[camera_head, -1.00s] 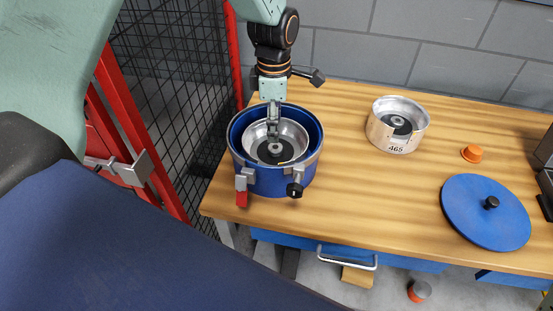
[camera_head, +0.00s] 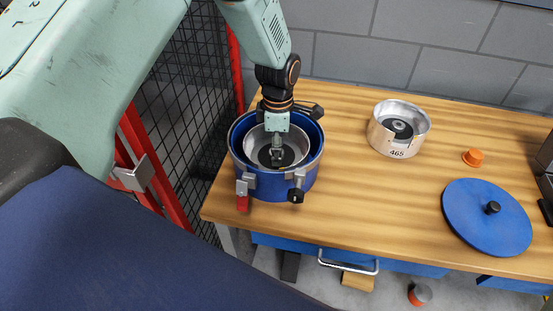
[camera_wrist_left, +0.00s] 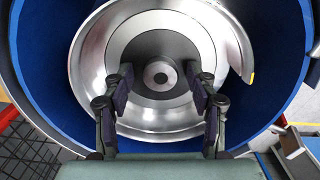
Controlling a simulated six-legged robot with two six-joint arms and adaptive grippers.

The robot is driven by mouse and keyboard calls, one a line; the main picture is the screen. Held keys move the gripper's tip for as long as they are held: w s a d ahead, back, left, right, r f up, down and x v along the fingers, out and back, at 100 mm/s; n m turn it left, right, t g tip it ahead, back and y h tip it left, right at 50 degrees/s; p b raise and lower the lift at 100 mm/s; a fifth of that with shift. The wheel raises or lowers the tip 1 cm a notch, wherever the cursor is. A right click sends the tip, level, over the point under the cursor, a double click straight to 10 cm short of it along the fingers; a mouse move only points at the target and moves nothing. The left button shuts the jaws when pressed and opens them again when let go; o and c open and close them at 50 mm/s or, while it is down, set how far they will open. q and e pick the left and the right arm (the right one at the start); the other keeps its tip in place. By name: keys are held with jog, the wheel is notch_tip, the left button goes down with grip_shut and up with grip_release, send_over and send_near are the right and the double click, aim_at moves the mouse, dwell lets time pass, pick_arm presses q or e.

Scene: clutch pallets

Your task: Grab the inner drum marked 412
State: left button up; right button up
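A silver inner drum (camera_head: 259,141) sits inside a blue round housing (camera_head: 275,180) on the workbench; no number on it is visible. It also shows in the left wrist view (camera_wrist_left: 205,32), with a grey hub knob (camera_wrist_left: 160,76) at its centre. My left gripper (camera_head: 277,160) points down into this drum. In the left wrist view its fingers (camera_wrist_left: 160,88) are apart, one on each side of the knob, with gaps to it. A second silver drum (camera_head: 384,137), marked 465, stands on the bench to the right. My right gripper is not in view.
A blue lid (camera_head: 470,225) with a black knob lies at the right of the bench. An orange cap (camera_head: 473,157) is behind it. A black mesh fence (camera_head: 187,110) with red posts stands at the left. The bench middle is clear.

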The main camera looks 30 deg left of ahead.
pick_arm(q)
jog(key=shift+s+d+r, duration=0.1)
jog(key=shift+c, duration=1.4)
grip_shut()
